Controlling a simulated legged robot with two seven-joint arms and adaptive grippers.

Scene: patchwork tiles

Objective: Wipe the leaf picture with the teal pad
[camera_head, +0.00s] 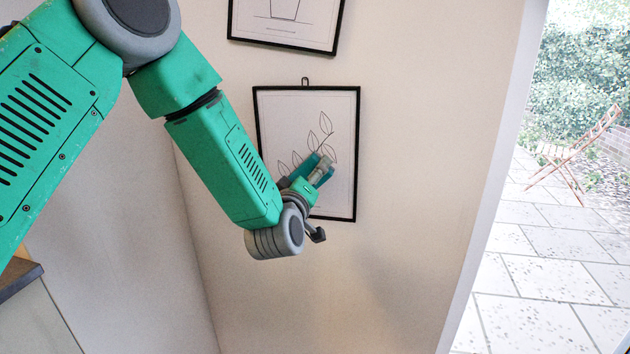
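The leaf picture (279,118) hangs on the wall in a thin black frame and shows a line drawing of a leafy stem. My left arm reaches in from the left, and its gripper (320,170) is in front of the picture's lower half. The gripper appears shut on the teal pad (303,167), which shows on both sides of a pale finger. The gripper and pad hide part of the stem and lower leaves. I cannot tell whether the pad touches the picture. My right gripper is not in view.
Another black-framed picture (300,38) hangs above, cut off by the top edge. Bare wall lies right of the leaf picture, up to a white door edge (490,190). Outside are paving and a folding chair (568,165). A cabinet (30,315) stands at lower left.

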